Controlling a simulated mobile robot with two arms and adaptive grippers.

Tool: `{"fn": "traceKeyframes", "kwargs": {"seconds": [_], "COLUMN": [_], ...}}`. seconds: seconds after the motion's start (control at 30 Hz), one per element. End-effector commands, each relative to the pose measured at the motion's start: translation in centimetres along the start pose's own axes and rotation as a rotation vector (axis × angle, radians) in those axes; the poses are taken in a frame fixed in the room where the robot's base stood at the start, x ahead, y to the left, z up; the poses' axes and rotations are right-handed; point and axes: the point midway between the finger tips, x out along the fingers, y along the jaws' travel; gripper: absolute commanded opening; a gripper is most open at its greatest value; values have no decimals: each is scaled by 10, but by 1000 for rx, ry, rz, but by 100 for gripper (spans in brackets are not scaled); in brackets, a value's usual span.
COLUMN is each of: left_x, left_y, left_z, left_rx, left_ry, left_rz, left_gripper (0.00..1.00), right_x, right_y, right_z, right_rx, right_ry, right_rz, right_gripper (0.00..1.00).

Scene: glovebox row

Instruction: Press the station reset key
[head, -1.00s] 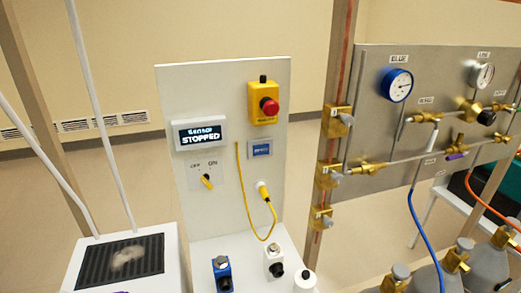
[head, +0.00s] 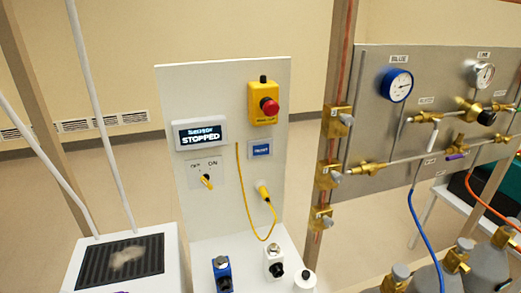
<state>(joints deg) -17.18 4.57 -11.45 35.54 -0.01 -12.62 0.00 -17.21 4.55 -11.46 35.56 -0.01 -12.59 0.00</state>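A white upright panel (head: 222,85) stands in the middle of the head view. A small blue key (head: 261,149) in a grey frame sits on it, with lettering too small to read surely; it may be the reset key. Above it is a yellow box (head: 262,92) with a red mushroom button (head: 270,107). To the left a display (head: 200,134) reads "STOPPED". Below the display is an OFF/ON rotary switch (head: 206,181) with a yellow handle. Neither of my grippers is in view.
A yellow cable (head: 246,205) hangs in front of the panel from a plug (head: 263,190). Blue (head: 222,272) and white (head: 273,260) devices stand on the ledge below. At right are a gauge panel (head: 440,110), brass valves and grey cylinders. A vented white box (head: 120,262) stands at left.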

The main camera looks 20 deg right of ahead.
Motion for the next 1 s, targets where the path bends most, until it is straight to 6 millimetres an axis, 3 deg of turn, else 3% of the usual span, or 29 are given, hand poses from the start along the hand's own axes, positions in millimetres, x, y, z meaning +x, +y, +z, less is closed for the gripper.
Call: {"fn": "traceKeyframes", "kwargs": {"seconds": [0.3,0.6,1.0], "left_x": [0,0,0], "left_y": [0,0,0], "left_z": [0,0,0], "left_rx": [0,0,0], "left_ry": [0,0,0], "left_rz": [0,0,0], "left_gripper": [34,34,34], "right_x": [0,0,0], "right_y": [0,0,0], "right_z": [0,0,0], "right_rx": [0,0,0], "right_ry": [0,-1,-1], "right_rz": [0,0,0], "right_gripper": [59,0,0]}}
